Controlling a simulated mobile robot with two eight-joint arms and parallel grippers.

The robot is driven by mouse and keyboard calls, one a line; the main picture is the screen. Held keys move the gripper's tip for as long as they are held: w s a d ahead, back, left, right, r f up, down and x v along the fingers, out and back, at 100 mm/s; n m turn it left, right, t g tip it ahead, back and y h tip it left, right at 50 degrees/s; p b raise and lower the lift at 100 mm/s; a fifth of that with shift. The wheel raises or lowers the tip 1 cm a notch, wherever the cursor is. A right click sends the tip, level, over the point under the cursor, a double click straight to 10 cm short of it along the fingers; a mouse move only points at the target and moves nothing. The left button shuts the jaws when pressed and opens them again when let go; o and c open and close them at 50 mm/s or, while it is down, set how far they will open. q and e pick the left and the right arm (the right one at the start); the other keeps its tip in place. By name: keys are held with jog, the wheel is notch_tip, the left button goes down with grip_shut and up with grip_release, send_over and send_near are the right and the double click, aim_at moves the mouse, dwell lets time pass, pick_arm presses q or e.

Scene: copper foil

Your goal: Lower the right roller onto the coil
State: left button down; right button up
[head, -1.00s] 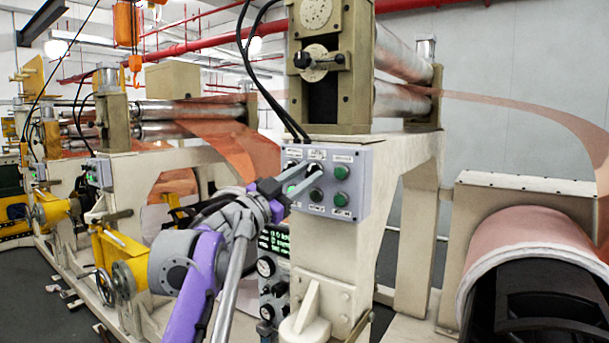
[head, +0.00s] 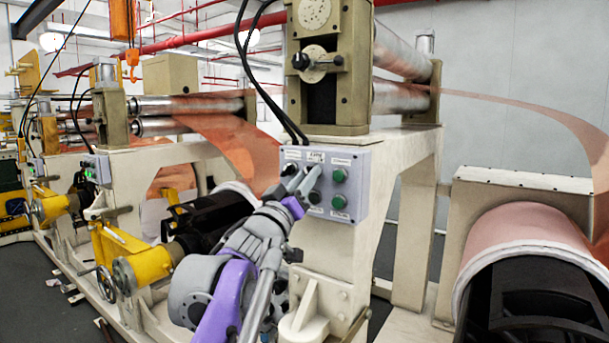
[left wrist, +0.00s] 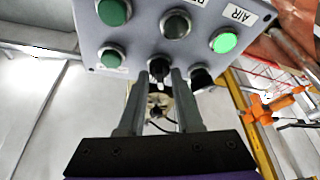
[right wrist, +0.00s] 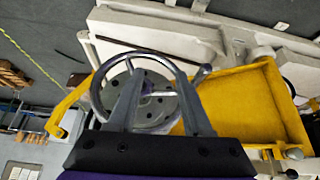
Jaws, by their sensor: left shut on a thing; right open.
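My left gripper (head: 304,180) is at the grey control panel (head: 352,160) and is shut on a black knob in the panel's upper row. In the left wrist view the knob (left wrist: 158,68) sits between the two fingertips. Two silver rollers, the upper (head: 402,48) and the lower (head: 400,98), lie one above the other in the stand over the panel. A copper coil (head: 520,228) is at the right, with foil curving down to it. I cannot tell which roller is the task's right one. My right gripper (right wrist: 158,75) is open in the right wrist view, in front of a handwheel (right wrist: 103,92).
A lit green button (left wrist: 225,42) is on the panel near my left fingers. A yellow winder (head: 130,265) stands at the lower left. A beige housing (head: 510,181) stands behind the coil. Black cables (head: 262,80) hang down to the panel top.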

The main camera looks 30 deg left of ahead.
pick_arm(q)
jog(key=shift+d+n+y, duration=0.1)
jog(key=shift+n+y, duration=0.4)
jog(key=shift+n, duration=0.4)
pick_arm(e)
jog(key=shift+w+r, duration=0.2)
jog(key=shift+r, duration=0.15)
pick_arm(q)
jog(key=shift+n+g, duration=0.3)
pick_arm(e)
jog(key=shift+r, duration=0.1)
pick_arm(q)
jog(key=c, duration=0.9)
grip_release()
jog(key=shift+c, duration=0.2)
jog(key=b+v, duration=0.1)
jog(key=v, duration=0.9)
jog(key=shift+s+b, duration=0.35)
jog(key=shift+b, duration=0.05)
pick_arm(e)
jog(key=shift+s+f, duration=0.4)
jog(key=shift+f, duration=0.5)
jog(key=shift+s+f, duration=0.4)
jog(key=shift+f, duration=0.45)
pick_arm(q)
jog(key=shift+d+f, duration=0.1)
jog(key=shift+f, duration=0.15)
